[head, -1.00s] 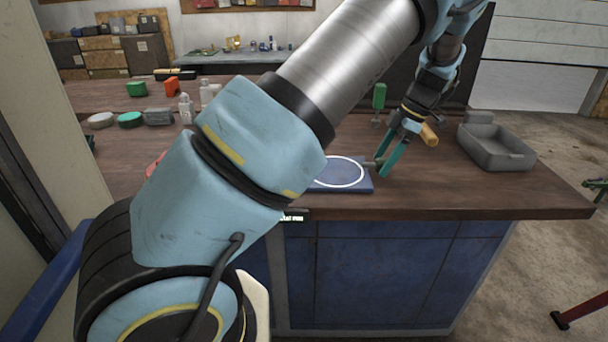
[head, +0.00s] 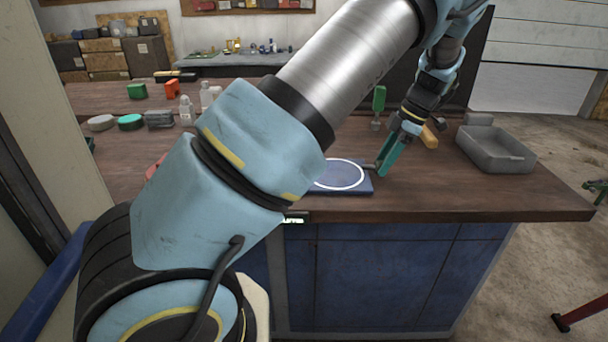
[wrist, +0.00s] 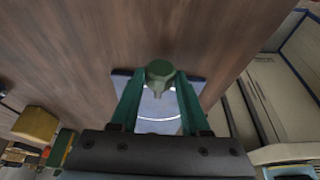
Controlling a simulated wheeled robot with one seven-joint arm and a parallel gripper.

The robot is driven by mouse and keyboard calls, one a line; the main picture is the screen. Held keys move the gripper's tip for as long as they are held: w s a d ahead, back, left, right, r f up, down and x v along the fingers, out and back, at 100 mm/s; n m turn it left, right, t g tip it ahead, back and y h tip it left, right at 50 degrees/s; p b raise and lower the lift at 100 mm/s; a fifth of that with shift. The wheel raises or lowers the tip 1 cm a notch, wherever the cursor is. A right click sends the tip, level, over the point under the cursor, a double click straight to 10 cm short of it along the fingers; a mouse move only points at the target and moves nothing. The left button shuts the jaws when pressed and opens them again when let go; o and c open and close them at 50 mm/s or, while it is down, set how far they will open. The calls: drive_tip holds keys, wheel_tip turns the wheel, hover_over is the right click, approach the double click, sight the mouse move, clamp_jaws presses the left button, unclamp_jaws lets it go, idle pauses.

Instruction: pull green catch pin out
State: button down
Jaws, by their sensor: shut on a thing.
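My gripper (head: 382,170) reaches down to the worktop at the right edge of a blue plate (head: 345,188) with a white ring on it. Its two green fingers are shut on the green catch pin, whose dull green head (wrist: 159,70) shows between the fingertips in the wrist view. In the head view a short grey stub (head: 369,166) shows between the fingertips and the plate; the fingers hide most of the pin. The plate also shows behind the pin in the wrist view (wrist: 200,84). My arm covers the plate's left part in the head view.
A green-handled upright tool (head: 379,100) stands just behind my gripper. A yellow-orange handle (head: 429,137) lies close to its right. A grey open tray (head: 490,160) sits farther right. The front right of the wooden worktop (head: 450,198) is clear.

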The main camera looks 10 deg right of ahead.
drive_tip(key=shift+d+p, duration=0.4)
drive_tip(key=shift+d, duration=0.6)
drive_tip(key=shift+c, duration=1.5)
unclamp_jaws()
drive_tip(key=shift+s, duration=0.1)
drive_tip(key=b+v, duration=0.2)
drive_tip(key=v, duration=0.8)
drive_tip(key=shift+r, duration=0.4)
